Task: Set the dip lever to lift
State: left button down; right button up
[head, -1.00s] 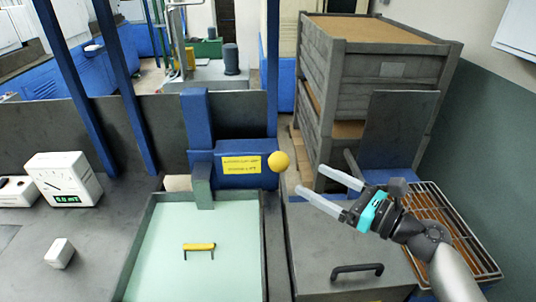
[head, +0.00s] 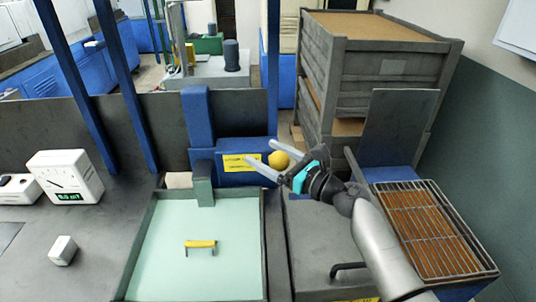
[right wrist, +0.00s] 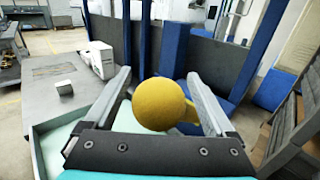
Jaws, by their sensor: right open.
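The dip lever's yellow ball knob (head: 278,159) stands at the right end of the blue housing (head: 230,176) with a yellow label, behind the pale green tank. My right gripper (head: 268,160) is open, with its fingers on either side of the knob in the head view. In the right wrist view the knob (right wrist: 159,104) sits between the two open fingers (right wrist: 160,100), with a gap to the left finger; contact on the right cannot be told. A yellow stem shows behind the knob. My left gripper is not in view.
The tank (head: 262,240) holds a yellow-handled piece (head: 200,244). A meter (head: 66,178) and a small white block (head: 62,250) stand on the left bench. A grey lid with a black handle (head: 350,267), a wire rack (head: 430,230) and stacked crates (head: 385,70) lie to the right.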

grip_shut()
dwell(0.8)
